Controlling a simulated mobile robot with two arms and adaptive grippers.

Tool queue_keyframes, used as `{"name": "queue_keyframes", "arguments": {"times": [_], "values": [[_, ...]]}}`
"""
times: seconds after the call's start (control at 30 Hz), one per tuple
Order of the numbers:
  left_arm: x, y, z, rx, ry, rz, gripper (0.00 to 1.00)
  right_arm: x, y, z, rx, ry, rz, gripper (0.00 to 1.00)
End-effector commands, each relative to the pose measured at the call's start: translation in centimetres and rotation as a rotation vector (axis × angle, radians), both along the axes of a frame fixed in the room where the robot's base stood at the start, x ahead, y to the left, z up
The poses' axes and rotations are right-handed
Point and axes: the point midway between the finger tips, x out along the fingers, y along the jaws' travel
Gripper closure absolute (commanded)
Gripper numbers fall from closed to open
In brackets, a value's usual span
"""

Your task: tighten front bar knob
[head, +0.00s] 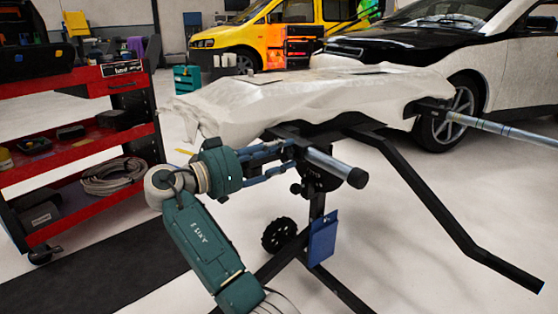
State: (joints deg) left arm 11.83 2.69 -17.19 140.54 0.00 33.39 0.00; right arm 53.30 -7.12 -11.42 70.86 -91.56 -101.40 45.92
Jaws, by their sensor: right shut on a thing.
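A black work stand (318,205) carries a bumper-like panel under a white sheet (285,100). The front bar (335,165) is a silver tube with a black end cap (357,179), sticking out towards the lower right. My right gripper (291,157) reaches in from the left. Its fingers are shut at the joint where the front bar meets the stand, on what appears to be the front bar knob. The knob between the fingers is hidden. A small black knob (296,188) shows just below the fingertips. My left gripper is out of view.
A red tool cart (75,165) stands at the left. Black stand legs (455,225) slope to the lower right, and a blue plate (322,240) hangs below. A long silver bar (500,128) sticks out right. Cars stand behind. Floor at the lower right is open.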

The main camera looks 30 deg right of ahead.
Motion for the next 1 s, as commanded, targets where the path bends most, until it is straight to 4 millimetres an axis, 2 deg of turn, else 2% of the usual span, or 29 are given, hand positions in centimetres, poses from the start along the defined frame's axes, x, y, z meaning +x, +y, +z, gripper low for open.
{"name": "queue_keyframes", "arguments": {"times": [0.03,0.57,0.6,0.7,1.0], "values": [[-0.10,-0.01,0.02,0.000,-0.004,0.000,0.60,0.13,-0.09,0.70,-0.013,-0.022,0.005,0.90],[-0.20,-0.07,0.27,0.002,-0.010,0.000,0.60,0.10,-0.08,0.90,-0.012,-0.048,0.005,0.90],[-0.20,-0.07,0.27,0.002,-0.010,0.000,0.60,0.10,-0.09,0.90,-0.012,-0.048,0.005,0.60],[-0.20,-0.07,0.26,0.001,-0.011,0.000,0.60,0.10,-0.07,0.84,-0.012,-0.046,0.005,0.44],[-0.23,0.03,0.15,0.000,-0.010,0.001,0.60,0.12,0.17,0.39,-0.006,-0.038,0.005,0.44]]}}
